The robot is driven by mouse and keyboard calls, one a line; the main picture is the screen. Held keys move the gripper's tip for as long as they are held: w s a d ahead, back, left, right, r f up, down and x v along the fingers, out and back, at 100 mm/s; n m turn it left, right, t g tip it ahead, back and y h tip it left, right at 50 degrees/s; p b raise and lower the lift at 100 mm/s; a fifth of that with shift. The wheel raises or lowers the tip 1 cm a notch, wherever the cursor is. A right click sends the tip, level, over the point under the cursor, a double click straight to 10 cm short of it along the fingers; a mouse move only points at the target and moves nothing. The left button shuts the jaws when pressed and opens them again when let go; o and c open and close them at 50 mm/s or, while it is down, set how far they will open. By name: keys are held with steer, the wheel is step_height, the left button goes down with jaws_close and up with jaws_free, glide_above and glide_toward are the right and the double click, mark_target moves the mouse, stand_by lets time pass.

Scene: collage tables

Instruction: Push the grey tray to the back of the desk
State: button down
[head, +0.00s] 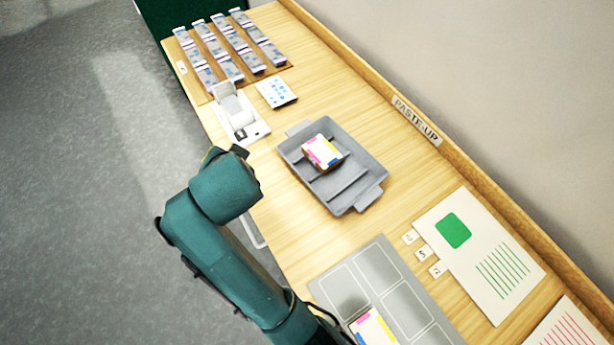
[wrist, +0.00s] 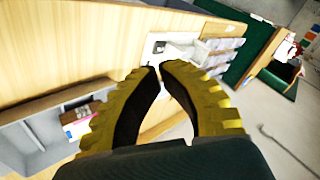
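The grey tray (head: 352,188) lies on the desk (head: 300,235) around the middle of its depth, with bare wood between it and the back ledge. It has ridges inside and a tab at each end. A white, pink and yellow box (head: 323,152) sits in its far part. In the wrist view the tray (wrist: 40,128) and box (wrist: 75,122) are at the lower left. My gripper (wrist: 160,70) has its yellow fingertips together, with nothing seen between them. It is apart from the tray, towards the desk's front edge. In the head view my arm mostly hides it.
A back ledge with a PASTE-UP label (head: 416,121) runs along the wall. A white dispenser (head: 238,112) and dotted card (head: 276,92) stand beyond the tray. A grey grid mat (head: 385,265), small tiles (head: 423,254) and a printed sheet (head: 480,255) lie nearer.

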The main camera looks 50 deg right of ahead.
steer(key=s+d+f+m+g+p, duration=0.2)
steer(key=s+d+f+m+g, duration=0.15)
steer(key=f+g, duration=0.25)
steer(key=m+g+b, duration=0.1)
steer(key=m+g, duration=0.2)
steer(key=m, duration=0.1)
glide_toward(289, 196)
steer(key=shift+n+h, duration=0.25)
steer(key=shift+h, duration=0.05)
steer(key=x, duration=0.7)
steer(key=shift+a+f, duration=0.25)
steer(key=shift+a, duration=0.05)
steer(key=d, duration=0.2)
steer(key=shift+s+d+r, duration=0.25)
steer(key=shift+s+d, duration=0.1)
steer(key=shift+s, duration=0.05)
steer(key=shift+s+d+b, duration=0.15)
steer(key=shift+d+b, duration=0.15)
steer(key=shift+d, duration=0.1)
steer(key=shift+r, duration=0.1)
